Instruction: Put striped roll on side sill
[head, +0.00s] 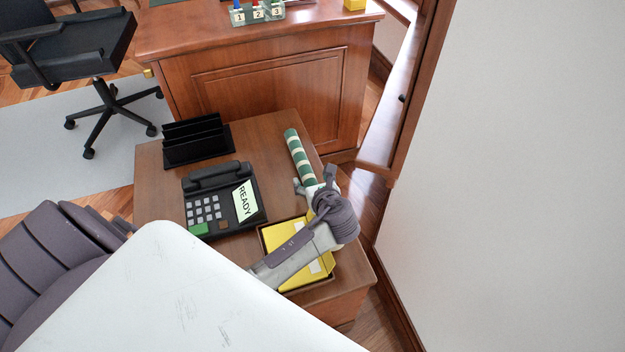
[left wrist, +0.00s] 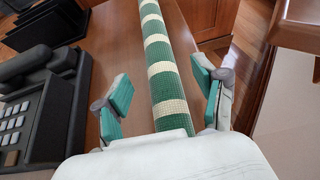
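The striped roll (head: 299,156), green with cream bands, lies on the wooden side table (head: 160,195) along its right side. In the left wrist view the roll (left wrist: 160,62) runs lengthwise away from me. My left gripper (head: 315,183) is at the roll's near end. Its two green-padded fingers (left wrist: 160,85) are open, one on each side of the roll, with gaps visible. The near end of the roll is hidden behind the gripper body. A wooden sill (head: 381,142) lies right of the table, along the wall opening. My right gripper is not in view.
On the table are a black phone (head: 222,200) with a READY screen, a black file rack (head: 197,142) and a tray with yellow folders (head: 318,268). A wooden desk (head: 270,85) stands behind. A white wall (head: 510,200) closes off the right.

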